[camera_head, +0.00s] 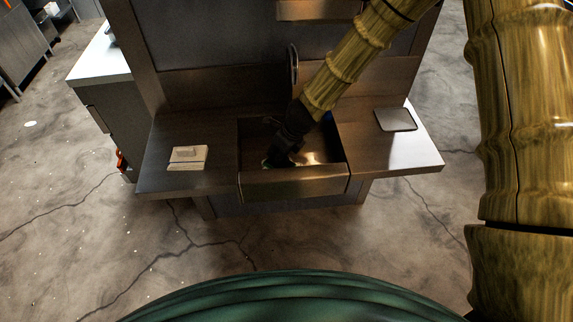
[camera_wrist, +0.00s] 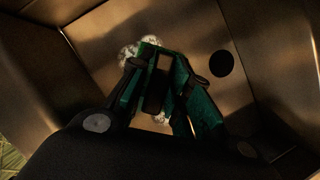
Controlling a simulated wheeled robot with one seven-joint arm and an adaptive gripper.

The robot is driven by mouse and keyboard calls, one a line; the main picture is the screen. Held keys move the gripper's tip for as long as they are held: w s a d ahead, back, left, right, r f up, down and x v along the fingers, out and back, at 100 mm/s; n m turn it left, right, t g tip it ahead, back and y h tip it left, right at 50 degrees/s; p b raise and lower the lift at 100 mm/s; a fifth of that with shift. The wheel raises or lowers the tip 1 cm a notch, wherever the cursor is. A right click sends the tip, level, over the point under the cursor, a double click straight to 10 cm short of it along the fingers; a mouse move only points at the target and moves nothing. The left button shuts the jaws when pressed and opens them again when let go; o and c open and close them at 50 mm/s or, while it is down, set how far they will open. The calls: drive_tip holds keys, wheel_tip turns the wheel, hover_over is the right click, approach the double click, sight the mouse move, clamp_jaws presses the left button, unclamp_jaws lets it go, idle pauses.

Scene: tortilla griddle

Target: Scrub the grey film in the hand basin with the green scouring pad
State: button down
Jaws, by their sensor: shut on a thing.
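The hand basin (camera_head: 295,184) is a brown metal box sink set in the middle of the counter; its inner walls fill much of the wrist view (camera_wrist: 175,20). My gripper (camera_head: 277,158) reaches down inside it, near the basin floor. In the wrist view my gripper (camera_wrist: 160,75) is shut on the green scouring pad (camera_wrist: 181,76), which is partly hidden by the dark fingers. Pale whitish patches (camera_wrist: 129,54) show on the floor around the fingertips, with a smaller one nearer the palm. I cannot tell whether they are the grey film or foam. Contact with the floor is unclear.
A dark round drain hole (camera_wrist: 221,63) lies right of the fingers. A tap (camera_head: 293,62) stands behind the basin. A pale folded stack (camera_head: 187,158) lies on the left counter and a grey flat plate (camera_head: 396,120) on the right. The basin walls enclose my gripper closely.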

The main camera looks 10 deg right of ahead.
drive_tip(key=shift+d+f+p, duration=0.2)
drive_tip(key=shift+d+p, duration=0.1)
drive_tip(key=shift+d, duration=2.15)
drive_tip(key=shift+d+r+p, duration=0.1)
drive_tip(key=shift+d+p, duration=0.6)
drive_tip(key=shift+d, duration=1.75)
drive_tip(key=shift+a, duration=0.15)
drive_tip(key=shift+a, duration=2.35)
drive_tip(key=c, duration=1.6)
unclamp_jaws()
drive_tip(key=shift+f, duration=0.2)
